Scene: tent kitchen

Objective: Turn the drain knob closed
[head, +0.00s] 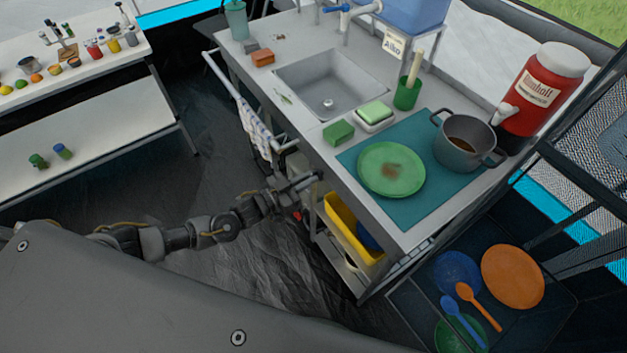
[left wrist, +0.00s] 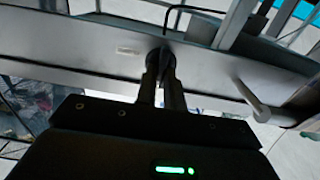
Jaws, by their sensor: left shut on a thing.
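The sink (head: 292,84) is a grey basin set in the steel counter, with a round drain (head: 328,104) in its floor. My left gripper (head: 314,177) reaches to the counter's front side, just below the edge. In the left wrist view its two fingers (left wrist: 162,80) are close together on a small dark knob (left wrist: 161,56) on a grey panel. Only part of the knob shows between the fingertips, so its turn angle cannot be told. The knob is hidden in the head view. My right gripper is not in view.
A towel (head: 256,128) hangs on the front rail left of my gripper. A yellow bin (head: 352,230) sits on the shelf below. On the counter are a green plate (head: 391,169), a pot (head: 465,140) and a red dispenser (head: 543,92). A grey rod (left wrist: 252,100) sticks out right of the fingers.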

